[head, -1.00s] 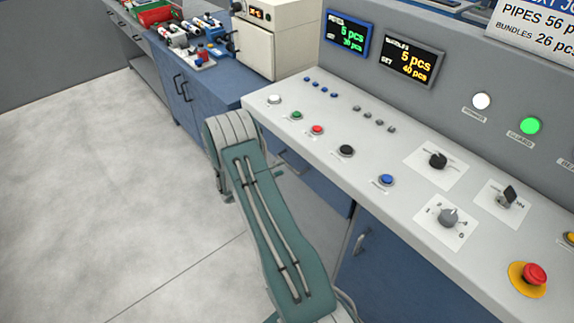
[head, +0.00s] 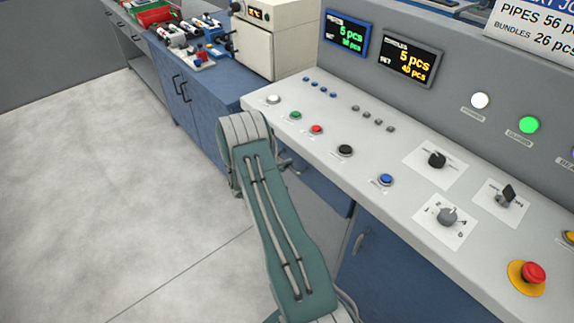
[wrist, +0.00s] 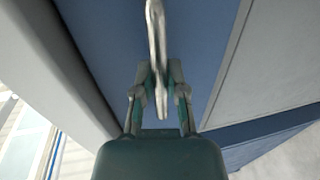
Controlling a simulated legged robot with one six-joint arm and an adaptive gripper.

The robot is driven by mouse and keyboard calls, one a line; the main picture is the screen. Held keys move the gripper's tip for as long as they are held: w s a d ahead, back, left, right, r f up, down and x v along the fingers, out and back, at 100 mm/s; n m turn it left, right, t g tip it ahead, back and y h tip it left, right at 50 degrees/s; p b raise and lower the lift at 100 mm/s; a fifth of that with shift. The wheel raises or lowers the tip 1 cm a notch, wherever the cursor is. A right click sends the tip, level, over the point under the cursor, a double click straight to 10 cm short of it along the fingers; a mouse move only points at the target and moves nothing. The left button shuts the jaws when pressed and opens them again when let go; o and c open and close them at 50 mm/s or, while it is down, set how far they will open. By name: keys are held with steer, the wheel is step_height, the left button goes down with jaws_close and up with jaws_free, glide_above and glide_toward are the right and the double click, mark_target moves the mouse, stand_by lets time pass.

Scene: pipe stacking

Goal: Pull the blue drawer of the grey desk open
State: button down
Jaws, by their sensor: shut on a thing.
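The blue drawer (head: 325,190) is under the top of the grey desk (head: 330,140), partly hidden by my arm in the head view. Its blue front (wrist: 205,35) fills the upper middle of the wrist view. A pale metal handle (wrist: 155,35) stands out from this front. My gripper (wrist: 158,82) is shut on the handle, with one finger on each side of it. My gripper is hidden in the head view. I cannot tell whether the drawer stands out from the desk.
The desk top carries buttons, knobs and a red emergency stop (head: 533,271). A blue cabinet door with a handle (head: 360,242) is below. A blue cabinet (head: 190,105) with tools on top stands farther left. The floor (head: 90,190) at left is clear.

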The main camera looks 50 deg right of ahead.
steer(key=f+v, duration=0.2)
steer(key=v, duration=1.1)
steer(key=a+f+v, duration=0.1)
steer(key=f+v, duration=0.2)
steer(key=v, duration=1)
steer(key=shift+a, duration=0.25)
steer(key=shift+f, duration=0.15)
steer(key=c, duration=0.7)
jaws_free()
steer(key=shift+o, duration=0.2)
steer(key=shift+w, duration=0.1)
steer(key=v, duration=1.2)
steer(key=shift+w, duration=0.15)
